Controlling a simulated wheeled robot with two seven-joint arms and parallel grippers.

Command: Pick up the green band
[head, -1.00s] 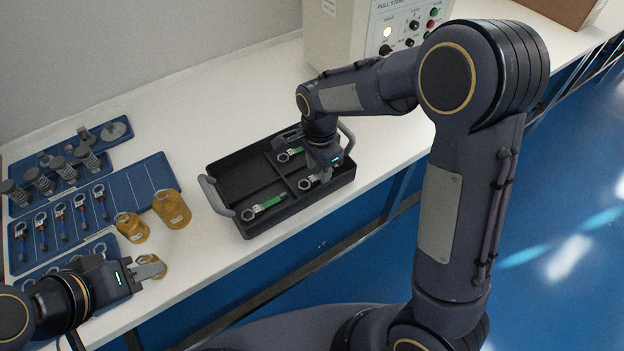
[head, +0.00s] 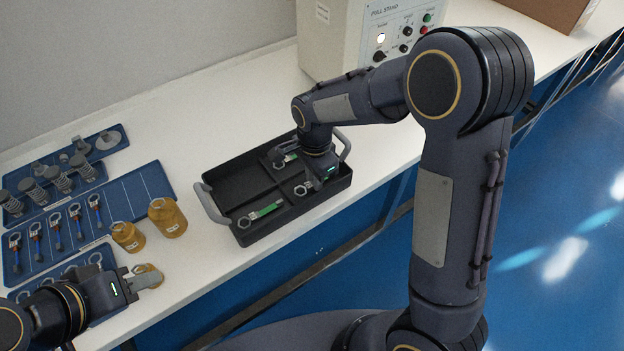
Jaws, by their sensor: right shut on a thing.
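Several green bands, each with a grey ring end, lie in a black tray (head: 240,240). One green band (head: 265,211) lies in the front left compartment, and another green band (head: 289,156) lies at the back. My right gripper (head: 316,184) is down inside the tray's right front compartment, shut on a third green band (head: 301,189). Its ring end shows left of the jaws; the rest is hidden by the gripper. My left gripper (head: 148,277) is at the lower left beside a small amber weight (head: 154,270); I cannot tell its opening.
Two larger amber weights (head: 168,218) (head: 127,236) stand left of the tray. Blue racks (head: 150,180) with ring-ended tools and springs fill the left. A pull stand (head: 345,40) stands behind the tray, and a cardboard box (head: 560,12) is far right.

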